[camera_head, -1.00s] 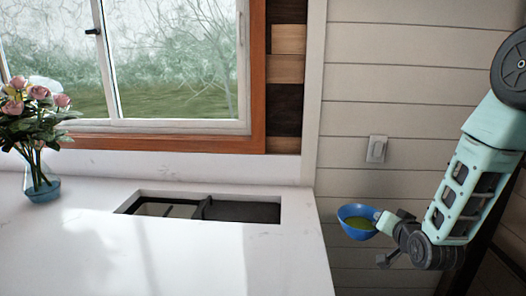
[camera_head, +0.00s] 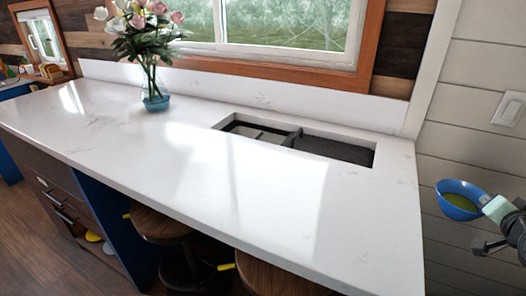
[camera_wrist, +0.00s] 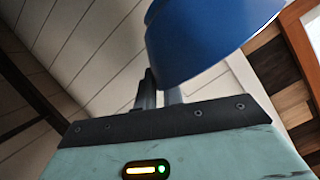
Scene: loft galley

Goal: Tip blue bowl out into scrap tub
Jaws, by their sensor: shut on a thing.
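The blue bowl (camera_head: 461,206) is at the right in the head view, off the counter's right end. Something green lies inside it. My gripper (camera_head: 490,208) is shut on the bowl's right-hand side and holds it in the air, close to upright. In the wrist view the bowl's blue outer wall (camera_wrist: 205,40) fills the top middle, above my gripper's fingers (camera_wrist: 162,92). I do not see a scrap tub that I can name in either view.
A long white counter (camera_head: 190,165) has a recessed sink (camera_head: 300,140) near its right end. A vase of flowers (camera_head: 155,95) stands at the back. Stools (camera_head: 165,225) are tucked beneath the front edge. A wall switch (camera_head: 508,108) is at the right.

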